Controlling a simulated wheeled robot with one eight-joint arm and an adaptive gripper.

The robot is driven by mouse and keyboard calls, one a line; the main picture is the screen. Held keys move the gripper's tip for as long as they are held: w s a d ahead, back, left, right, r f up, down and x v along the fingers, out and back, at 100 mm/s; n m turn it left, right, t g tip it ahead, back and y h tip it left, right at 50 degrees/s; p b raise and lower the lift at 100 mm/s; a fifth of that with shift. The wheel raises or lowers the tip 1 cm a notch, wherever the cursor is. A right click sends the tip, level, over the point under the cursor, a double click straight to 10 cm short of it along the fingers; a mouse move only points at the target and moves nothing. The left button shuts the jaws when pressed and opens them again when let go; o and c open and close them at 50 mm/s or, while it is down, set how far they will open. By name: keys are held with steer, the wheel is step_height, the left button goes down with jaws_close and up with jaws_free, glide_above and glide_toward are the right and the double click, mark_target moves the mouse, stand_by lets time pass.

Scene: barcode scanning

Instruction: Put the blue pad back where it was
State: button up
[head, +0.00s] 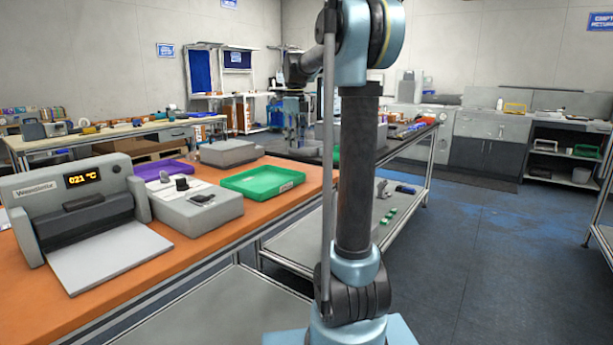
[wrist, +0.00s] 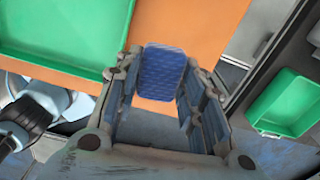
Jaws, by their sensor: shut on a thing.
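The blue pad (wrist: 163,72) is a textured blue block with rounded corners in the wrist view. It sits between the two fingers of my gripper (wrist: 160,78), which is shut on it. Behind the pad in that view is the orange tabletop (wrist: 200,28). In the head view my gripper (head: 293,112) hangs beyond the far end of the orange table (head: 120,282), partly behind my arm. The pad is too small to make out there.
A green tray (head: 265,190) lies on the orange table and shows at upper left in the wrist view (wrist: 60,65). A grey scanner box (head: 190,215), a purple tray (head: 160,168) and a laminator-like machine (head: 75,205) share the table. Another green bin (wrist: 287,103) shows at right in the wrist view.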

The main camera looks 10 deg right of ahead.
steer(key=d+m, duration=0.1)
steer(key=d, duration=0.4)
glide_above(309, 172)
step_height(309, 172, down, 4)
steer(key=shift+f, duration=2.7)
steer(key=o, duration=1.1)
steer(key=shift+f, duration=0.1)
